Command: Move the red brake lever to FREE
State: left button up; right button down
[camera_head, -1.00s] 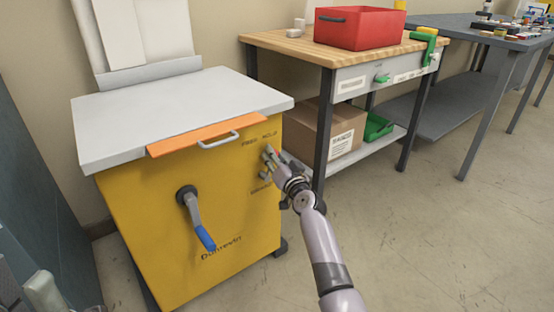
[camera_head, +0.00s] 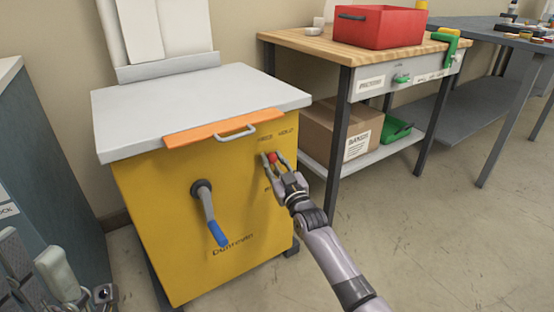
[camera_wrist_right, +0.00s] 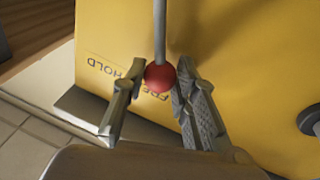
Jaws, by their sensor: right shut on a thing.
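The red brake lever has a round red knob (camera_head: 273,157) on a thin grey rod at the upper right of the yellow machine front (camera_head: 160,205). In the head view the knob is below and between the printed words FREE (camera_head: 265,137) and HOLD (camera_head: 286,133). My right gripper (camera_head: 273,158) has a finger on each side of it. In the right wrist view the knob (camera_wrist_right: 160,78) sits between the fingertips and partly covers the upside-down FREE. The rod runs upward there. Grey parts, perhaps of my left gripper (camera_head: 75,285), show at the lower left; their opening is unclear.
A crank with a blue handle (camera_head: 217,233) sticks out of the machine front, left of my right gripper. An orange strip with a grey handle (camera_head: 235,131) is above the lever. A wooden workbench (camera_head: 312,38) stands to the right. Open floor lies in front.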

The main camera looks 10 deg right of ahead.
jog(key=shift+s+a+f, duration=0.1)
jog(key=shift+a+f, duration=0.1)
dwell(0.4)
jog(key=c, duration=1.3)
grip_release()
jog(key=shift+r, duration=0.1)
jog(key=v, duration=1.2)
